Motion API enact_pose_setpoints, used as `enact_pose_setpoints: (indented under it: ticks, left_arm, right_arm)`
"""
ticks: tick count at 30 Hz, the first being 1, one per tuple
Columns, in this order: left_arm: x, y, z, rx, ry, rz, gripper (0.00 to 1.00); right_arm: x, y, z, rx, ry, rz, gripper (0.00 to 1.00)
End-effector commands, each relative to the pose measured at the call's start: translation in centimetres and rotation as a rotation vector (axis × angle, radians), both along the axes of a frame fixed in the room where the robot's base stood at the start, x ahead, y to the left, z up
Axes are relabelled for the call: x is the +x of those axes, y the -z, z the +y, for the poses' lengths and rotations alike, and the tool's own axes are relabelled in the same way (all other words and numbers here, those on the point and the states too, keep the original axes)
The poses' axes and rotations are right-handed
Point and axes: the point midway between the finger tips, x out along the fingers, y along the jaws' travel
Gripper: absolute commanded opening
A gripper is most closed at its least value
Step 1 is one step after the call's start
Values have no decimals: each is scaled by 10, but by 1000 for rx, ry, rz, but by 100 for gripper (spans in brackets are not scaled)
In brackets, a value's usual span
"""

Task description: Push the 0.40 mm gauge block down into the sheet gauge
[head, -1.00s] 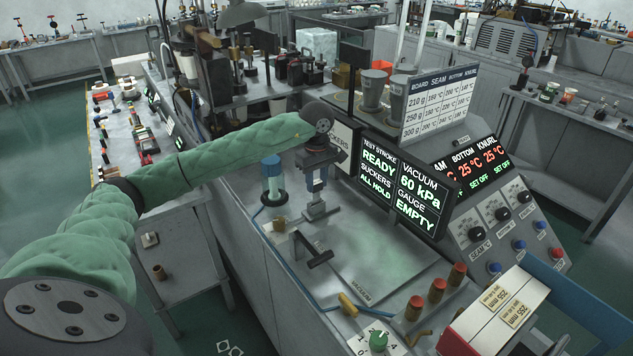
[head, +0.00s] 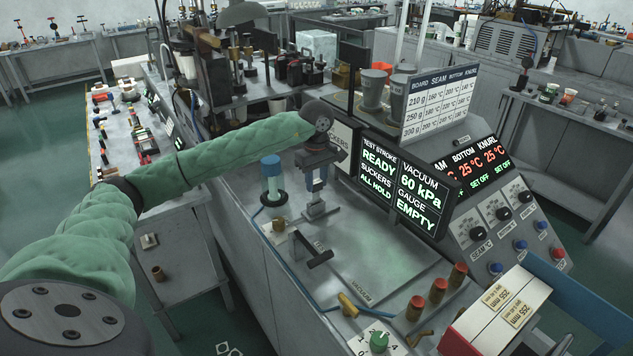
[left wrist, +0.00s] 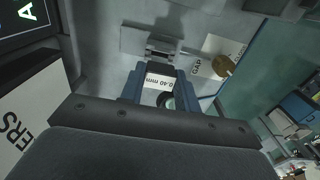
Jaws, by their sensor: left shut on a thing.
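My left gripper (head: 316,184) reaches in from the left, pointing down above the sheet gauge (head: 318,211), a small grey metal fixture on the bench top. In the left wrist view, the gripper (left wrist: 160,88) is shut on the gauge block (left wrist: 158,81), a light piece marked "0.40 mm" held between its blue fingers. The sheet gauge (left wrist: 160,52) shows just beyond the fingertips in that view, with a dark slotted part. I cannot tell whether the block touches it. The display (head: 404,190) reads GAUGE EMPTY. My right gripper is not in view.
A blue-topped clear cylinder (head: 272,182) stands left of the gauge. Several red-topped posts (head: 436,290) stand at the front right. The plate labelled VACUUM (head: 385,268) is clear.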

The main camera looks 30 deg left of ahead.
Motion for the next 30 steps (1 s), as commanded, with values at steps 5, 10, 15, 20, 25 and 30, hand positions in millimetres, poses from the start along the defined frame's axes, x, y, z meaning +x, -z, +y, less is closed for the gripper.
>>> enact_pose_setpoints:
  ticks: [5,10,15,20,25,30]
  left_arm:
    - [0,0,0,0,0,0,10]
    - [0,0,0,0,0,0,10]
    - [0,0,0,0,0,0,10]
    - [0,1,0,0,0,0,10]
    - [0,1,0,-1,0,0,10]
    - [0,0,0,-1,0,1,10]
  right_arm:
    - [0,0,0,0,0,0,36]
    - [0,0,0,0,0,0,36]
    - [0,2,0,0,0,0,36]
    - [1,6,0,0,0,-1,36]
    - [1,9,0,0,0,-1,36]
    - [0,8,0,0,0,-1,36]
